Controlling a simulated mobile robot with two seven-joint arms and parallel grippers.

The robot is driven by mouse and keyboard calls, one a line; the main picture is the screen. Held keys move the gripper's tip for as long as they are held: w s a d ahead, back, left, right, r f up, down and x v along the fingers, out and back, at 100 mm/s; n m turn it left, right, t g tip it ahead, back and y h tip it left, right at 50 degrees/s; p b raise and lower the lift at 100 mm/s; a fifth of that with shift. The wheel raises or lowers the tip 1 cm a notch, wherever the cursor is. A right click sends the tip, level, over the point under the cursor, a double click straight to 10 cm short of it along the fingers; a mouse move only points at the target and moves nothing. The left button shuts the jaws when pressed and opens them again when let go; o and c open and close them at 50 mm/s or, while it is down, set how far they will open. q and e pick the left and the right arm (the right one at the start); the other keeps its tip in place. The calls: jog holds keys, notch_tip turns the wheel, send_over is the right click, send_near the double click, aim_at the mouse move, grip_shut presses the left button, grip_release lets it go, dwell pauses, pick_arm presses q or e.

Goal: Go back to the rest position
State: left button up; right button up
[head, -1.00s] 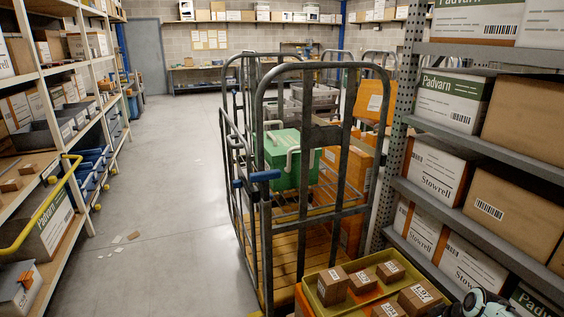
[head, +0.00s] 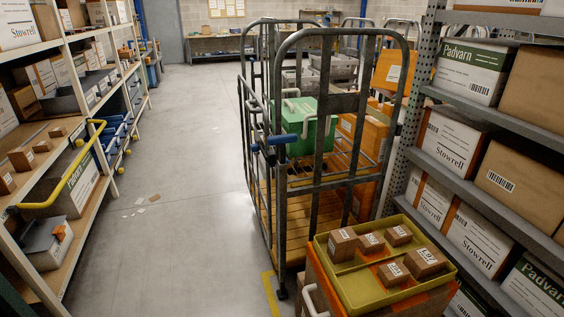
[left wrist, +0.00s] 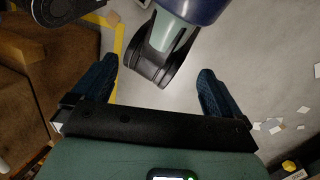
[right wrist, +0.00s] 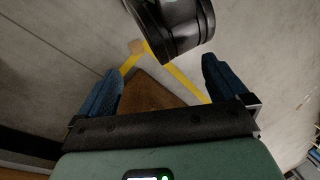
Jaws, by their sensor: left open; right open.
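My left gripper (left wrist: 155,88) shows in the left wrist view with its two blue fingers wide apart. It is open and empty, above the grey floor and part of my own base. My right gripper (right wrist: 160,88) shows in the right wrist view, also open with nothing between its fingers. Below it are grey floor, yellow floor tape (right wrist: 185,82) and a brown surface. Neither gripper is in the head view.
A roll cage (head: 330,190) with a green crate (head: 308,125) stands ahead. A yellow tray (head: 350,290) of small boxes is at the front right. Racks line the left (head: 75,170) and right (head: 470,105). The floor aisle (head: 190,150) between is clear apart from paper scraps.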

jog(key=s+a+m, duration=0.1)
jog(key=s+a, duration=0.2)
jog(key=s, duration=0.3)
pick_arm(q)
notch_tip(320, 180, up, 14)
jog(key=g+p, duration=0.1)
jog(key=p, duration=1.3)
jog(key=shift+s+d+f, duration=0.2)
jog(key=shift+s+f, duration=0.05)
pick_arm(e)
notch_tip(320, 180, up, 13)
jog(key=g, duration=0.1)
jog(key=shift+w, duration=0.2)
